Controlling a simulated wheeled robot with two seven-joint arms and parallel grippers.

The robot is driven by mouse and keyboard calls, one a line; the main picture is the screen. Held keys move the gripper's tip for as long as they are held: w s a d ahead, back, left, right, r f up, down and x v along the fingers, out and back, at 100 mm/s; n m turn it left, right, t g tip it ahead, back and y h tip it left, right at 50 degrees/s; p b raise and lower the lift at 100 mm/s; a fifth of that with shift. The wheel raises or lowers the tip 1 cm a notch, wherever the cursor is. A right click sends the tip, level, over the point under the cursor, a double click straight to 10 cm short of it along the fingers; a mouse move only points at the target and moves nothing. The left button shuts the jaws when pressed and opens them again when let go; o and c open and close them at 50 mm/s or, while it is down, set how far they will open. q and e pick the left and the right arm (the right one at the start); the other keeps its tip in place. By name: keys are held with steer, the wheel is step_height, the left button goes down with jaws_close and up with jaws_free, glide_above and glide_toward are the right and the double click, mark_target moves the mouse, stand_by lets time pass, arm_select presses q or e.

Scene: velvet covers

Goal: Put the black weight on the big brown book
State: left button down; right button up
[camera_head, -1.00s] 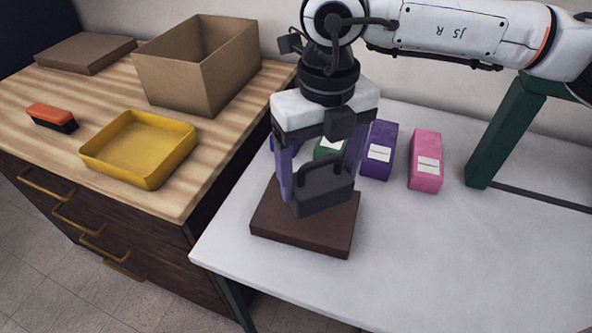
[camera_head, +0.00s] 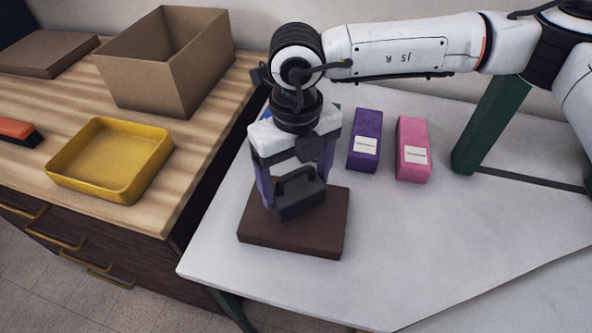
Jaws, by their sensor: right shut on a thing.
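The black weight (camera_head: 301,197), a dark block with a loop handle, is at the big brown book (camera_head: 285,236), over its middle and right part. The book lies flat on the white table near its left front edge. My right gripper (camera_head: 296,185) points down from above, its purple fingers on either side of the weight, shut on it. The weight looks upright and very low over the book; I cannot tell if its underside touches the cover. My left gripper is not in view.
A purple box (camera_head: 366,138) and a pink box (camera_head: 412,150) stand behind and right of the book. The wooden counter at left holds a yellow tray (camera_head: 112,160), a cardboard box (camera_head: 165,62), a flat brown box (camera_head: 45,55) and an orange-black brush (camera_head: 18,132). The table's right front is clear.

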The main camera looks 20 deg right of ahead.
steer(key=shift+w+f, duration=0.1)
steer(key=shift+f, duration=1.05)
steer(key=shift+f, duration=0.15)
steer(key=o, duration=2.1)
steer(key=shift+f, duration=0.1)
step_height(320, 180, up, 12)
steer(key=shift+r+b, duration=0.15)
steer(key=shift+b, duration=0.25)
steer(key=shift+s, duration=0.2)
